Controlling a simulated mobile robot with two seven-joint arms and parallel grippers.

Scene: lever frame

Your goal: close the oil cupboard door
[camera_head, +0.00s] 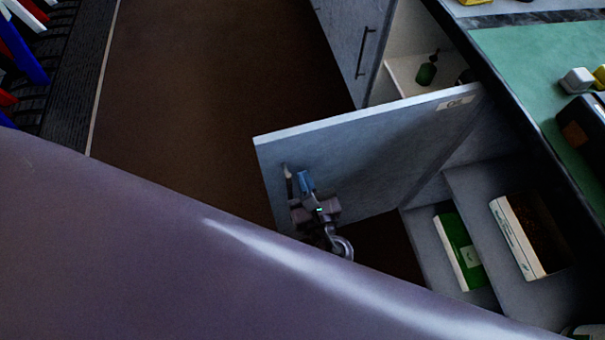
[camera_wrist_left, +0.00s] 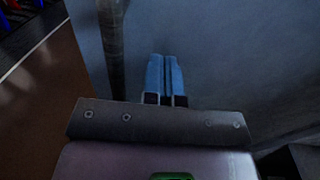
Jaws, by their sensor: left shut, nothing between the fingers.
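The grey cupboard door (camera_head: 375,155) stands open, jutting left from the cupboard on the right. A small pale label (camera_head: 456,103), too small to read surely, is near its upper right corner. My left gripper (camera_head: 304,180) is shut and empty in front of the door's face, near its free left end. A thin upright bar (camera_head: 288,182) shows just left of the fingertips. In the left wrist view the blue fingertips (camera_wrist_left: 166,76) are together, with the door (camera_wrist_left: 230,60) filling the background. I cannot tell whether they touch it. My right gripper is out of view.
Open shelves right of the door hold a green box (camera_head: 457,250) and a white-edged box (camera_head: 518,238). Behind the door, another compartment holds a green bottle (camera_head: 427,72). A second door (camera_head: 355,40) has a dark handle. Brown floor (camera_head: 190,90) lies clear at left.

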